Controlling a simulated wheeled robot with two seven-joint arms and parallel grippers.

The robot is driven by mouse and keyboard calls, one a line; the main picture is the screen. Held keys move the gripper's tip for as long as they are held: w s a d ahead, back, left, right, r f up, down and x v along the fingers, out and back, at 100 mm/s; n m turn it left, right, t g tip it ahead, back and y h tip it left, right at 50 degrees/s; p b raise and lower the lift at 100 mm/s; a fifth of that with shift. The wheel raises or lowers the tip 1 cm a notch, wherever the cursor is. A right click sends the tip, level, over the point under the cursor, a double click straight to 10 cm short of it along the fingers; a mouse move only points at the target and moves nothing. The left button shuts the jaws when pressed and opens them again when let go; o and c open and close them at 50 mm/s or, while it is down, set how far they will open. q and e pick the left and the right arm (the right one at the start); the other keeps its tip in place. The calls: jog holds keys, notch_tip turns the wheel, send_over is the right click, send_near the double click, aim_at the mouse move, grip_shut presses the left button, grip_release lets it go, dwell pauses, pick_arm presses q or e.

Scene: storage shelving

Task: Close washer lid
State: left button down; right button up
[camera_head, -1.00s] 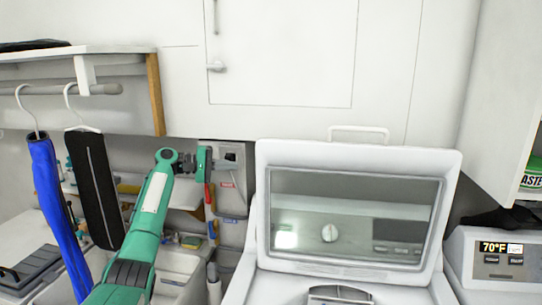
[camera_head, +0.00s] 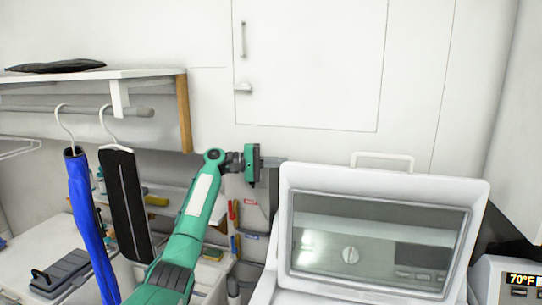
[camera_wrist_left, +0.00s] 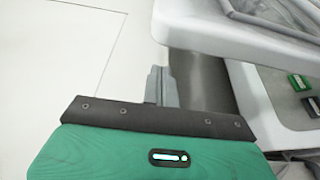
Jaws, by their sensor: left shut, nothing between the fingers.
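The washer lid (camera_head: 378,241), a white frame around a glass window, stands raised and tilted back over the white washer (camera_head: 262,291) in the head view. A loop handle (camera_head: 381,158) is on its top edge. My left gripper (camera_head: 275,162) is shut and empty, at the lid's upper left corner. In the left wrist view, my shut fingers (camera_wrist_left: 160,86) are close to the lid's pale rounded edge (camera_wrist_left: 185,22); I cannot tell whether they touch it. My right gripper is not in view.
A white cabinet wall (camera_head: 310,65) rises behind the lid. Hanging blue (camera_head: 87,225) and black (camera_head: 126,205) garments are left of my arm. A sink area with small items lies behind the arm. A machine with a temperature display (camera_head: 520,280) stands right of the washer.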

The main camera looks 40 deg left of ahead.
pick_arm(q)
jog(key=shift+s+d+p, duration=0.25)
jog(key=shift+s, duration=0.3)
jog(key=shift+s+d+p, duration=0.2)
jog(key=shift+s+d, duration=0.05)
jog(key=shift+s, duration=0.3)
